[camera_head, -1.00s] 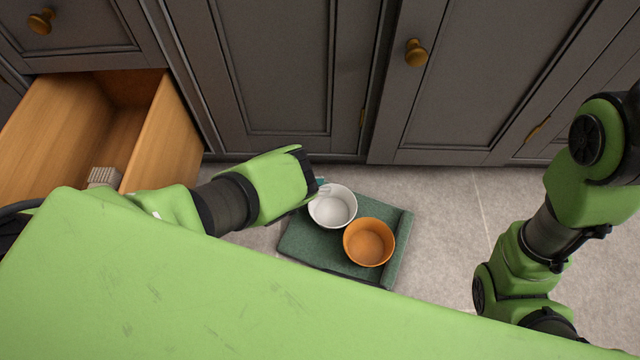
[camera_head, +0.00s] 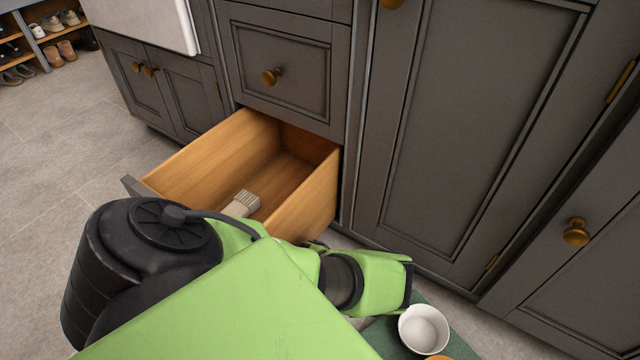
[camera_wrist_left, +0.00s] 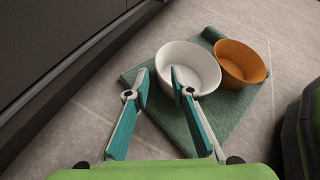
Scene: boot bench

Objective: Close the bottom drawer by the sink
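The bottom drawer (camera_head: 312,200) is pulled open from the grey cabinet, left of the middle in the head view. Its wooden inside shows, with a pale brush (camera_head: 242,204) lying in it. Its front panel (camera_head: 133,187) shows only at the far left corner; my arm hides the rest. My left arm reaches across in front of the drawer to its right side. In the left wrist view my left gripper (camera_wrist_left: 156,83) is open and empty, its teal fingers apart near a white bowl. Its fingers are hidden in the head view. My right gripper is not in view.
The white bowl (camera_head: 423,329) and an orange bowl (camera_wrist_left: 240,62) rest on a green mat (camera_wrist_left: 196,126) on the floor. The white sink (camera_head: 150,18) is upper left. A shoe rack (camera_head: 32,47) stands far left. Grey floor left of the drawer is clear.

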